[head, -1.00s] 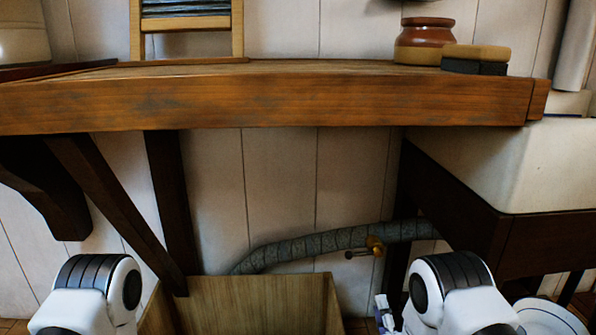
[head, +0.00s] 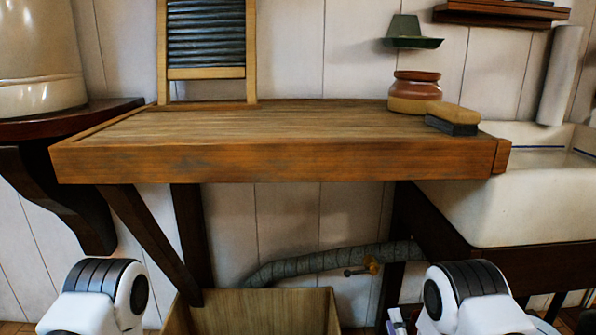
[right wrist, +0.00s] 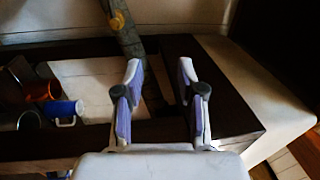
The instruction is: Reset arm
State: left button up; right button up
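My right gripper (right wrist: 160,72) shows in the right wrist view with its two white and purple fingers apart and nothing between them. In the head view only a small part of it (head: 397,322) shows at the bottom edge, beside my white right arm (head: 465,296). My left arm (head: 100,297) shows at the lower left of the head view. My left gripper is out of sight below the picture. Neither arm visibly touches the wooden counter.
A wooden counter (head: 290,160) spans the middle, holding a washboard (head: 207,45), brown jar (head: 415,88) and brush (head: 453,118). A white sink (head: 510,205) is at right. Below are a wooden box (head: 265,310) and a hose (head: 330,260). A blue mug (right wrist: 65,108) shows in the right wrist view.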

jog(key=s+d+r+n+g+p, duration=0.15)
jog(key=s+r+g+p, duration=0.3)
jog(key=r+p, duration=0.6)
pick_arm(q)
notch_tip(320, 180, up, 25)
jog(key=p, duration=1.2)
pick_arm(e)
jog(key=s+f+n+g, duration=0.1)
jog(key=s+n+g, duration=0.6)
jog(key=s, duration=0.9)
jog(key=s+d+f+n+g, duration=0.1)
jog(key=s+n+g, duration=0.7)
jog(key=s, duration=0.9)
jog(key=shift+f, duration=0.65)
pick_arm(q)
jog(key=shift+d, duration=0.1)
pick_arm(e)
jog(key=shift+s+d, duration=0.1)
jog(key=shift+d, duration=0.05)
